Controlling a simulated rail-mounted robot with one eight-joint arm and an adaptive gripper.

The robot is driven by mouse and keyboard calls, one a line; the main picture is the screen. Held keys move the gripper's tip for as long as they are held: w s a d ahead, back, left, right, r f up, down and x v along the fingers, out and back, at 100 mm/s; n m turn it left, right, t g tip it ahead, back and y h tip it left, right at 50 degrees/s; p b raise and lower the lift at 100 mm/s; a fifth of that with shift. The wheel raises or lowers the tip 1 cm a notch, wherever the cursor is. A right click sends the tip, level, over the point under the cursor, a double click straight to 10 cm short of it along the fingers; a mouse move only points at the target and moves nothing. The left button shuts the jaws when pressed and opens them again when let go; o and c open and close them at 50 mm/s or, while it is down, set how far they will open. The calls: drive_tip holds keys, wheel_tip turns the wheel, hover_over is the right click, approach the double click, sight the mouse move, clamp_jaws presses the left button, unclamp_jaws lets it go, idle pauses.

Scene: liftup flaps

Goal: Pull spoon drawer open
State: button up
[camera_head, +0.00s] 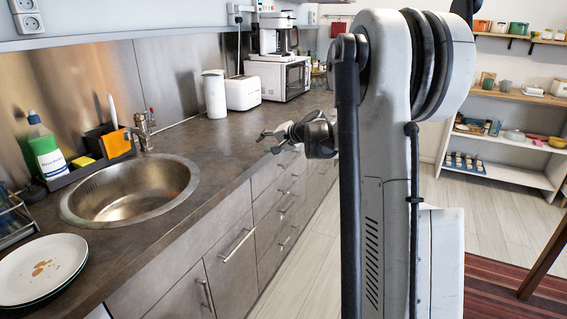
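A stack of grey drawers (279,212) with bar handles sits under the dark countertop, left of my arm. All the drawer fronts I can see look flush and closed. No label or contents show, so I cannot tell which one is the spoon drawer. My gripper (266,141) is near the counter's front edge, above the upper drawers in the picture. Its fingers point left and are spread apart, with nothing visible between them. I cannot tell its exact distance from the counter. My arm hides part of the cabinet row to the right.
The countertop (215,150) holds a sink (130,190), stacked plates (40,268), a green bottle (45,150), a white canister (214,95), a toaster (243,92) and a microwave (278,78). The floor (310,270) before the drawers is clear. Shelves (510,95) stand at the far right.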

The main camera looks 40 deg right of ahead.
drive_tip(key=w+d+f+m+t+b, duration=0.25)
drive_tip(key=d+f, duration=0.55)
drive_tip(key=d, duration=0.5)
drive_tip(key=m+t+h, duration=0.2)
drive_tip(key=m, duration=0.1)
approach(293, 159)
drive_tip(key=shift+g, duration=0.25)
drive_tip(key=w+b, duration=0.1)
drive_tip(key=w, duration=0.2)
drive_tip(key=w+f+b, duration=0.1)
drive_tip(key=w, duration=0.3)
drive_tip(key=w+b, duration=0.1)
drive_tip(key=w, duration=0.2)
drive_tip(key=shift+w+f, duration=0.3)
drive_tip(key=shift+f, duration=0.1)
clamp_jaws()
